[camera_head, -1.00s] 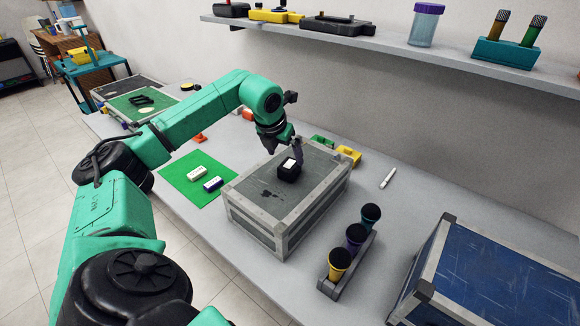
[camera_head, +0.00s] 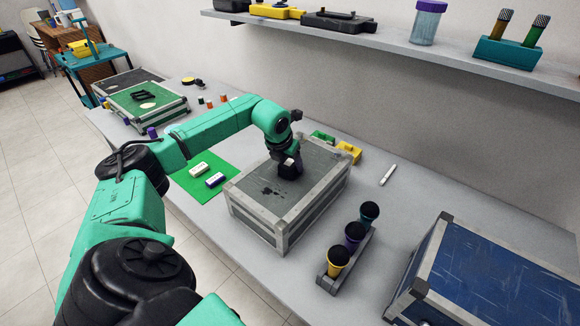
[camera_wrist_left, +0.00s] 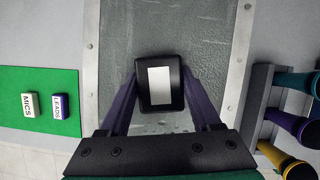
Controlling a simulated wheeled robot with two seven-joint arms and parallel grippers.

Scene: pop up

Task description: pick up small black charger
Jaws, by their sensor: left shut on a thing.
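The small black charger (camera_head: 290,168) is a dark block with a white label on top. It is at the grey case (camera_head: 250,196), over its lid, toward the back. My left gripper (camera_head: 287,158) comes down on it from above and is shut on it. In the left wrist view the charger (camera_wrist_left: 160,84) sits between the two purple fingers, its white label facing the camera. I cannot tell whether it still touches the lid. My right gripper is not in view.
A green mat (camera_head: 205,178) with two small labelled blocks lies left of the case. A rack with cups (camera_head: 341,261) stands to its right, and a blue case (camera_head: 480,275) further right. A white marker (camera_head: 388,175) lies on the table. A yellow item (camera_head: 348,151) sits behind the case.

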